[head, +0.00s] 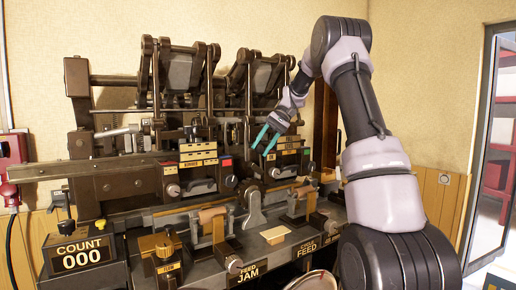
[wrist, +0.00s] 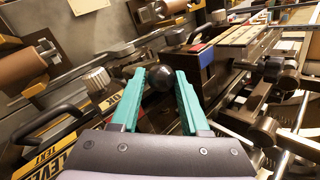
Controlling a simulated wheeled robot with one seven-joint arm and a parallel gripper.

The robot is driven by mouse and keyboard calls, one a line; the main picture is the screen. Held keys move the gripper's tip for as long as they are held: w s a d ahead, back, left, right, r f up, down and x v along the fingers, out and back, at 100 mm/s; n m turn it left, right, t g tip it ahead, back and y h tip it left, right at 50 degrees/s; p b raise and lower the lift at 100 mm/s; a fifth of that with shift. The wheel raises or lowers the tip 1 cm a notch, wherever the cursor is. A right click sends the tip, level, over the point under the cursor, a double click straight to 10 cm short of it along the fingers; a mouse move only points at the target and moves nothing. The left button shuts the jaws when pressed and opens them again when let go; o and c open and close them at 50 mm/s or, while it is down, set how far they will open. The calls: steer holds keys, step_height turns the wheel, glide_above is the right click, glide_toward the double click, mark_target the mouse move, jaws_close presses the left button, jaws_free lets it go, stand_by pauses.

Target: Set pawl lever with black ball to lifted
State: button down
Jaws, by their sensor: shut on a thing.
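My gripper (head: 262,145) has teal fingers and reaches down to the front of the right half of the machine. In the wrist view, my gripper (wrist: 161,76) is shut on the black ball (wrist: 158,78), which sits between the two fingertips. The lever arm under the ball is mostly hidden by the fingers, so I cannot tell its angle. In the head view the ball cannot be made out at the fingertips.
The dark machine has two similar heads. A COUNT 000 box (head: 83,258) stands at the front left, with FEED JAM (head: 247,272) and CYCLE FEED labels along the front. A ribbed knob (wrist: 97,79) is close to the left finger. A red-capped block (wrist: 198,52) lies beyond the right finger.

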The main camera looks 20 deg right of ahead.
steer(key=shift+w+d+f+y, duration=0.1)
steer(key=shift+d+y, duration=0.3)
steer(key=shift+y, duration=0.2)
steer(key=shift+c, duration=2.4)
jaws_free()
steer(key=shift+d, duration=0.1)
steer(key=v, duration=1)
steer(key=shift+w+d+r, duration=0.2)
steer(key=shift+w+r, duration=0.05)
steer(key=shift+w, duration=0.05)
